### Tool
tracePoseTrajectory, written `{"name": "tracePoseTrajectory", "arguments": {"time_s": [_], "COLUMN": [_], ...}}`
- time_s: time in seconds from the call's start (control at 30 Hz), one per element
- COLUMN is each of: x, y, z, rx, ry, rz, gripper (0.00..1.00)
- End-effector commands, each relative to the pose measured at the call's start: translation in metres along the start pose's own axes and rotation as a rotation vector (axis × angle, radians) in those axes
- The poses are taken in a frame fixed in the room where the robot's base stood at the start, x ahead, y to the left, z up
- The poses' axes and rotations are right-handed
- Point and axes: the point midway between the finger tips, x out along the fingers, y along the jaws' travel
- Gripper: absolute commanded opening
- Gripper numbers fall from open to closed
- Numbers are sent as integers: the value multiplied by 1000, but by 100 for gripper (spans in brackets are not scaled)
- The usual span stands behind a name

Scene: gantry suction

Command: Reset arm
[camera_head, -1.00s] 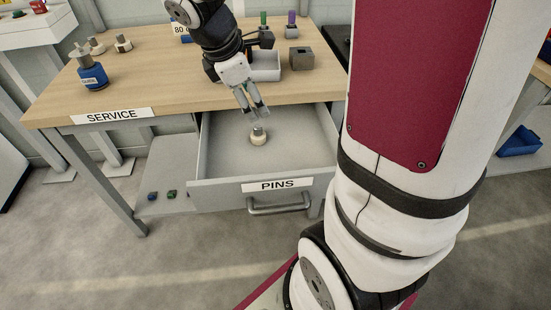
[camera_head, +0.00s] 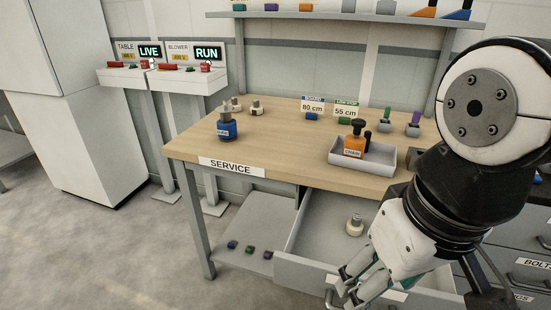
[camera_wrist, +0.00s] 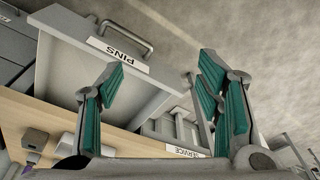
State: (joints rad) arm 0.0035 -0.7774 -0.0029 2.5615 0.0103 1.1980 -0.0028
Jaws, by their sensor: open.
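My gripper (camera_head: 350,285) is at the lower right of the head view, in front of the open drawer. Its fingers are apart with nothing between them. The wrist view shows the green-padded fingers (camera_wrist: 160,75) spread and empty. The open drawer (camera_head: 312,228), labelled PINS in the wrist view (camera_wrist: 88,75), extends below the service table (camera_head: 285,172). A small cream and metal fitting (camera_head: 354,225) stands upright in the drawer, apart from my gripper. My arm hides the drawer's right part and much of its front.
A grey tray (camera_head: 376,160) with an orange bottle (camera_head: 354,140) stands on the table. A blue bottle (camera_head: 227,126) and cream fittings stand at its left. LIVE and RUN panels (camera_head: 207,52) are at the back left. Floor at the left front is clear.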

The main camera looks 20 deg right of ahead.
Motion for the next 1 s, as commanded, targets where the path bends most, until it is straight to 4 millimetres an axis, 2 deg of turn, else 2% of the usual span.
{"name": "tracePoseTrajectory", "arguments": {"time_s": [0.17, 0.27, 0.6, 0.7, 0.83, 1.0], "x": [-2, -13, -92, -109, -122, -124], "y": [0, 1, 2, 3, 3, 3], "z": [-1, -2, -15, -18, -20, -22], "rx": [-2, -3, -6, -7, -8, -8], "ry": [2, 16, 141, 172, 197, 207], "rz": [2, 3, 12, 14, 16, 16], "gripper": [60, 60, 60, 60, 60, 60]}}
